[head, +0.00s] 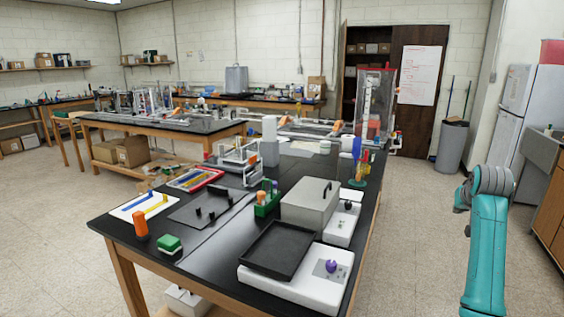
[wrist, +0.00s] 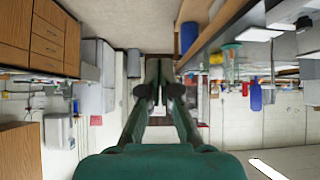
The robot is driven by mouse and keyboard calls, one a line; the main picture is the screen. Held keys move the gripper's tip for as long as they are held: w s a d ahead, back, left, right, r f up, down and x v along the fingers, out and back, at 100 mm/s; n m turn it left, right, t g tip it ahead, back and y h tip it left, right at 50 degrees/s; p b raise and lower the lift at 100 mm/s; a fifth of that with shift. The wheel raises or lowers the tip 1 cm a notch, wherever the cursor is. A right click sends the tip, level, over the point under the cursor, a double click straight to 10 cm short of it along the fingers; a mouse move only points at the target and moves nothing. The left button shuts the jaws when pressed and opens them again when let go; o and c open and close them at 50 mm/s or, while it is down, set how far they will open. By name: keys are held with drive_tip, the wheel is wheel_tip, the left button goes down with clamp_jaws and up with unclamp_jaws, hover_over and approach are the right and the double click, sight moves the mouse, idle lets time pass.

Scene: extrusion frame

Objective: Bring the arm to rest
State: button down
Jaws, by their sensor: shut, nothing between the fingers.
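My gripper (wrist: 159,82) is shut and empty in the wrist view, with its two dark green fingers together in the middle of the picture. It points into open room, and nothing touches it. In the head view my teal arm (head: 487,240) stands upright at the right, clear of the table. The gripper itself cannot be made out in the head view.
A black-topped table (head: 210,259) stands left of my arm. A sink cabinet (head: 545,190) stands at the right. Floor lies between.

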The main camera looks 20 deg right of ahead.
drive_tip(key=w+a+f+n+t, duration=0.1)
drive_tip(key=a+f, duration=0.3)
drive_tip(key=f, duration=0.2)
drive_tip(key=w+a+f, duration=0.2)
drive_tip(key=a+f, duration=0.2)
drive_tip(key=f, duration=0.3)
drive_tip(key=s+a+f+n+t+y, duration=0.15)
drive_tip(key=s+a+f, duration=0.25)
drive_tip(key=a+f, duration=0.8)
drive_tip(key=s+a+f+n+t, duration=0.2)
drive_tip(key=s+a+f, duration=0.2)
drive_tip(key=a+f, duration=0.8)
drive_tip(key=s+a+r+n+t+y, duration=0.1)
drive_tip(key=s+a+n+t+y, duration=0.1)
drive_tip(key=s+a, duration=1.65)
drive_tip(key=s+a+r+n+t+y, duration=0.1)
drive_tip(key=s+a+r, duration=0.3)
drive_tip(key=s, duration=0.5)
drive_tip(key=s+a+r+n+t+y, duration=0.1)
drive_tip(key=s+a+r, duration=0.3)
drive_tip(key=s+r, duration=0.5)
drive_tip(key=shift+a+y, duration=0.2)
drive_tip(key=shift+y, duration=0.45)
